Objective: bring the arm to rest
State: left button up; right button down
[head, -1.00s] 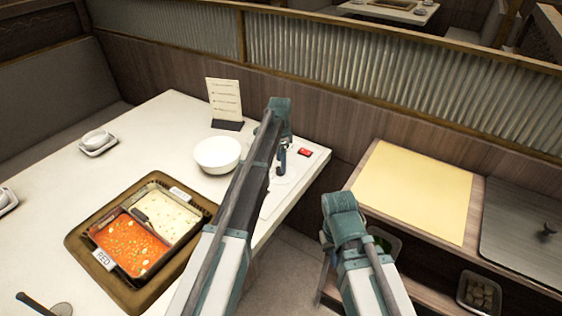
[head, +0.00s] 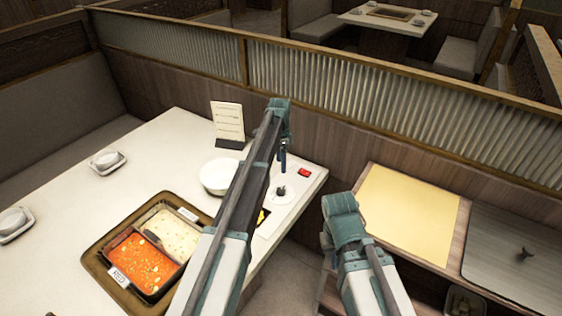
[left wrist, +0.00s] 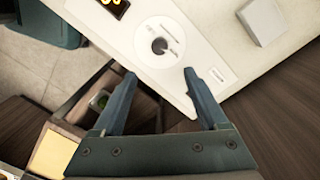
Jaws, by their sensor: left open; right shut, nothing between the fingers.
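My left arm (head: 240,205) reaches out over the right end of the white table. Its gripper (head: 282,158) points down near the control panel, and its fingers are small in the head view. In the left wrist view the left gripper (left wrist: 159,73) has its two fingers wide apart with nothing between them. A white panel with a dark round knob (left wrist: 160,45) lies beyond the fingertips. My right arm (head: 365,265) is bent in front of the side counter. Its wrist (head: 345,215) shows, but the fingers are hidden.
The white table (head: 165,130) holds a two-well sauce pan (head: 157,245) in a brown tray (head: 97,262), a white bowl (head: 214,176) and a menu stand (head: 227,122). A side counter (head: 450,240) with a yellow board (head: 405,215) stands right. A ribbed partition (head: 380,95) closes the back.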

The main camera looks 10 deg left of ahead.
pick_arm(q)
jog(key=s+d+n, duration=0.3)
jog(key=s, duration=0.9)
jog(key=s+d+n+y, duration=0.1)
jog(key=s+d+n, duration=0.2)
jog(key=s, duration=1)
jog(key=s+d+n, duration=0.3)
jog(key=s+d, duration=0.1)
jog(key=s, duration=0.8)
jog(key=shift+s+d, duration=0.15)
jog(key=shift+s, duration=0.05)
